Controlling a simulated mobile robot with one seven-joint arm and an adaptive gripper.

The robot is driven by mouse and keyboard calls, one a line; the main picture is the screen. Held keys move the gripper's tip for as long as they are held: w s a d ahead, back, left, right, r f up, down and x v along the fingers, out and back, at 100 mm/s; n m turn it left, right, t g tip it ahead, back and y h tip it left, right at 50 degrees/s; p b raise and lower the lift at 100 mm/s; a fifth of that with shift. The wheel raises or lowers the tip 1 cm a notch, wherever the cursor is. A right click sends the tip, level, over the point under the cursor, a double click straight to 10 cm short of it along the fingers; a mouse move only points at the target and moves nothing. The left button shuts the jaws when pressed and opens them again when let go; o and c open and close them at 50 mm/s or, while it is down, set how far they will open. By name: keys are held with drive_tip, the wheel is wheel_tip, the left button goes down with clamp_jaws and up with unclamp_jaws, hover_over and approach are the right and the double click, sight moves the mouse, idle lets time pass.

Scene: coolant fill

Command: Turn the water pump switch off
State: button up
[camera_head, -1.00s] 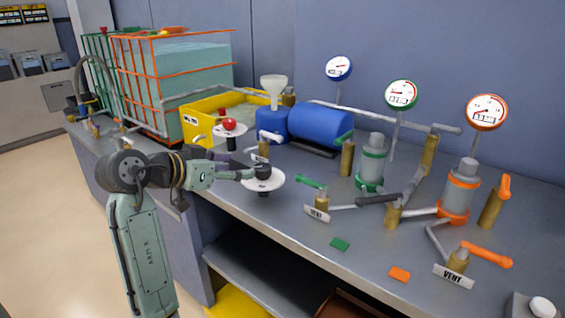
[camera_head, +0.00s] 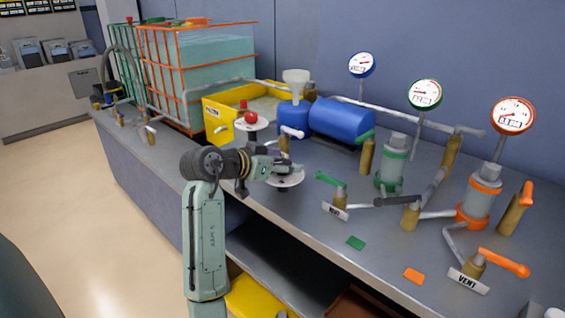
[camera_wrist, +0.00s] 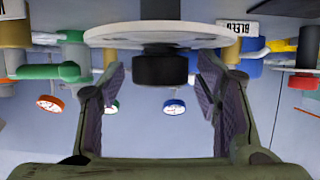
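A black knob (camera_wrist: 161,68) on a round white plate (camera_head: 289,182) is at the bench's front edge and appears to be the pump switch. No label on it can be read. In the wrist view, the picture is upside down and the plate (camera_wrist: 157,35) spans the top, with the knob below it. My gripper (camera_wrist: 160,75) is open, with one finger on each side of the knob and a visible gap on both sides. In the head view my gripper (camera_head: 290,167) is over the plate and hides most of the knob.
A red knob (camera_head: 250,118) on another white plate stands behind, to the left. A blue tank (camera_head: 340,122), a yellow tub (camera_head: 225,122) and a valve with a white handle (camera_head: 288,133) are close by. A green-handled vent valve (camera_head: 335,185) stands to the right.

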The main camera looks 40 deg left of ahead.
drive_tip(key=c, duration=1.1)
drive_tip(key=shift+c, duration=0.2)
drive_tip(key=shift+n+y, duration=0.4)
drive_tip(key=shift+y, duration=0.1)
drive_tip(key=n+y, duration=0.2)
drive_tip(key=y, duration=0.1)
drive_tip(key=shift+d+n, duration=0.15)
drive_tip(key=shift+n, duration=0.15)
drive_tip(key=n+g+y, duration=0.1)
drive_tip(key=n+y, duration=0.1)
drive_tip(key=n+g+y+p, duration=0.1)
drive_tip(key=n+y, duration=0.1)
drive_tip(key=shift+w+d+r+n+y, duration=0.1)
drive_tip(key=shift+w+n+y, duration=0.05)
drive_tip(key=shift+n+y, duration=0.2)
drive_tip(key=n+g+y+p, duration=0.2)
drive_tip(key=n+g+y, duration=0.2)
drive_tip(key=n, duration=0.1)
drive_tip(key=shift+g+p, duration=0.3)
drive_tip(key=shift+n+g+y+p, duration=0.3)
drive_tip(key=shift+n+g+y, duration=0.45)
drive_tip(key=shift+n+g, duration=0.8)
